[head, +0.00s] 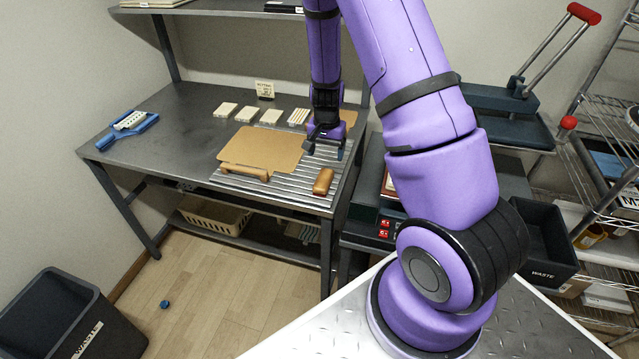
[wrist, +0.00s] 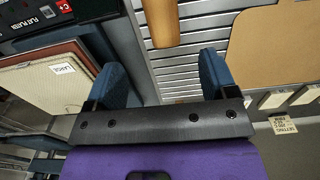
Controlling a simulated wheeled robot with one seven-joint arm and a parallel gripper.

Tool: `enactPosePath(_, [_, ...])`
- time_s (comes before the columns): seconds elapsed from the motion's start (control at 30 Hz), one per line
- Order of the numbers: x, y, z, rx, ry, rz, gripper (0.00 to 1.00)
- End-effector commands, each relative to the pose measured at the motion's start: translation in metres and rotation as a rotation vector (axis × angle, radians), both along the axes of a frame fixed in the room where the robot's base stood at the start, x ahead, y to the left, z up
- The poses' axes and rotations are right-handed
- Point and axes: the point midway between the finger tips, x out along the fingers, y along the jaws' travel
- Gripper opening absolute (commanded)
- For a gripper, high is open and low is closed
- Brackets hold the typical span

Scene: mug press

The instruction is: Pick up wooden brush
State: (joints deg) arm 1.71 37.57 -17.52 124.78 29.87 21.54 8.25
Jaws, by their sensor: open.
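A brown wooden piece with rounded ends, which looks like the wooden brush (head: 323,181), lies on the ribbed metal part of the workbench near its front right corner. In the wrist view the brush (wrist: 161,22) shows at the top edge, beyond the fingertips and roughly between their lines; its far end is cut off by the frame. My gripper (head: 325,149) is over the ribbed surface, behind the brush as the head view sees it. In the wrist view my gripper (wrist: 164,72) has its two blue fingers wide apart with nothing between them.
A tan board (head: 262,149) lies left of the gripper, with a light wooden bar (head: 246,172) at its front edge. Several pale blocks (head: 271,117) line the back. A blue tool (head: 128,129) is at far left. A dark press (head: 507,110) stands to the right.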

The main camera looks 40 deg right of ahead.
Motion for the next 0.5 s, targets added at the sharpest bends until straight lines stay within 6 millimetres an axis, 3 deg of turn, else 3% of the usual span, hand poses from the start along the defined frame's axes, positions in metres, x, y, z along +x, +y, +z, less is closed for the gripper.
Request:
enactPosePath(0.23, [-0.001, 0.000, -0.036, 0.001, 0.003, -0.001, 0.79])
enactPosePath(0.5, [-0.001, 0.002, -0.055, 0.001, 0.002, 0.001, 0.79])
